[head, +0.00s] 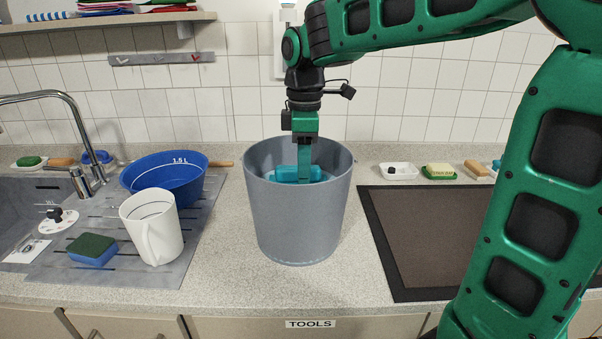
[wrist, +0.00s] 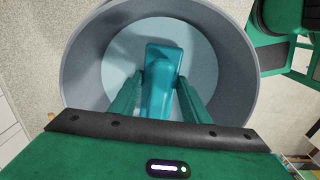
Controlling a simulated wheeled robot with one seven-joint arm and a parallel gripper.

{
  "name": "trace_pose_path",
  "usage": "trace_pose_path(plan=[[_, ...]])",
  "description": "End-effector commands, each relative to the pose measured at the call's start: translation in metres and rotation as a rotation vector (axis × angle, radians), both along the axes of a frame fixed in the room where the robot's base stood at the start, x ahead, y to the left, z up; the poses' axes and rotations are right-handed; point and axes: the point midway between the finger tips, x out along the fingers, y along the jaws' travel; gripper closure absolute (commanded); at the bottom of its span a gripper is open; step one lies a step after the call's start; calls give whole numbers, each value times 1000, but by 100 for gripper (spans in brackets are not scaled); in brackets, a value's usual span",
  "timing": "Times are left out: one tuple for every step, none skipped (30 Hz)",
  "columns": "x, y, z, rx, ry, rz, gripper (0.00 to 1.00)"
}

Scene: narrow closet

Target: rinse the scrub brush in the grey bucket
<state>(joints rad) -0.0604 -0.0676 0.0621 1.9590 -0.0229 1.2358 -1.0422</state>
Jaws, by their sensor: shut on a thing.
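The grey bucket (head: 298,222) stands upright on the counter at the middle of the head view. My gripper (head: 305,172) points straight down into its mouth. It is shut on the teal scrub brush (head: 286,173), which is inside the bucket near the rim. In the wrist view, the two fingers (wrist: 160,97) hold the brush's teal body (wrist: 163,70) between them, above the pale blue-grey inside of the bucket (wrist: 215,60). The bristles are hidden, and I cannot tell whether they touch water.
Left of the bucket are a white jug (head: 153,228), a blue basin (head: 170,181), a sponge (head: 92,249) and a sink tap (head: 75,130). A dark mat (head: 440,235) lies to the right. Small soap dishes (head: 398,171) line the back.

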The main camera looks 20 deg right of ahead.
Motion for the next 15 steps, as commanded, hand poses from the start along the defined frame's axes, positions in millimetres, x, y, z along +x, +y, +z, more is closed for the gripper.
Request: trace_pose_path(plan=[[0,0,0,0,-1,0,93],[0,0,0,0,-1,0,93],[0,0,0,0,-1,0,93],[0,0,0,0,-1,0,93],[0,0,0,0,-1,0,93],[0,0,0,0,-1,0,93],[0,0,0,0,-1,0,93],[0,0,0,0,-1,0,93],[0,0,0,0,-1,0,93],[0,0,0,0,-1,0,93],[0,0,0,0,-1,0,93],[0,0,1,0,-1,0,93],[0,0,1,1,-1,0,93],[0,0,2,1,-1,0,93],[1,0,4,0,-2,0,93]])
